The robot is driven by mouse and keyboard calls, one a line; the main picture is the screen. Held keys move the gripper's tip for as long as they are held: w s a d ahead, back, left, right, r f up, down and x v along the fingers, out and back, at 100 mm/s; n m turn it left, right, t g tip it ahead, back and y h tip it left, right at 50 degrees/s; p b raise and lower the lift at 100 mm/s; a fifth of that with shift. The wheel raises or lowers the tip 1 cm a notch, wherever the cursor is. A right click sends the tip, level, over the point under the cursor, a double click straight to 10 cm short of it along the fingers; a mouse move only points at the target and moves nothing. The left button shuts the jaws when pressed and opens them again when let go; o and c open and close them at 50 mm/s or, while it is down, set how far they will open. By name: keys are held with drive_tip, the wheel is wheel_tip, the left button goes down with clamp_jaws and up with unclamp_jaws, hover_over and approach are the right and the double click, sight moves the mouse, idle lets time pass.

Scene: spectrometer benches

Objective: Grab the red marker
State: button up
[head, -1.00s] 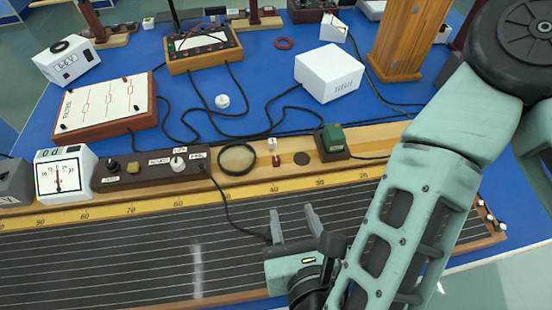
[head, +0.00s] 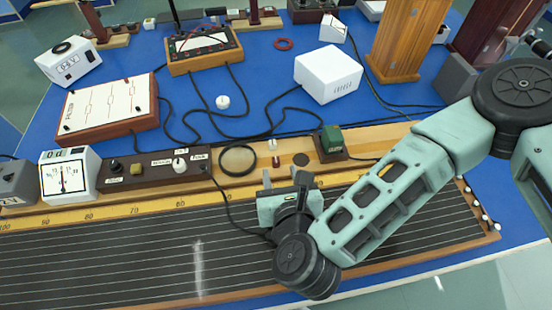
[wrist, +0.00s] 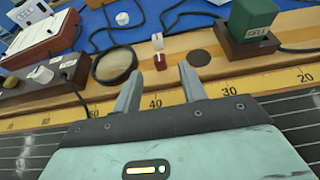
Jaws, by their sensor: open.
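The red marker is a small upright piece with a dark red block and a white piece above it, standing on the wooden rail behind the ruler. The red part (head: 276,161) shows in the head view, just beyond my gripper (head: 286,177). In the wrist view, the red part (wrist: 160,62) shows ahead, between the lines of the two fingers of my gripper (wrist: 160,72). The fingers are apart and empty, and the marker looks just past their tips. I cannot tell the exact gap or height difference.
A round lens ring (head: 238,160) lies left of the marker on the rail. A green block on a dark base (head: 332,142) stands to the right, past a dark disc (head: 301,159). A black cable (head: 222,202) runs over the wired board (head: 130,255).

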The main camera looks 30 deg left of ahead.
sight(277, 163)
drive_tip(key=p+x, duration=0.1)
drive_tip(key=x, duration=0.4)
drive_tip(key=shift+f, duration=0.1)
clamp_jaws()
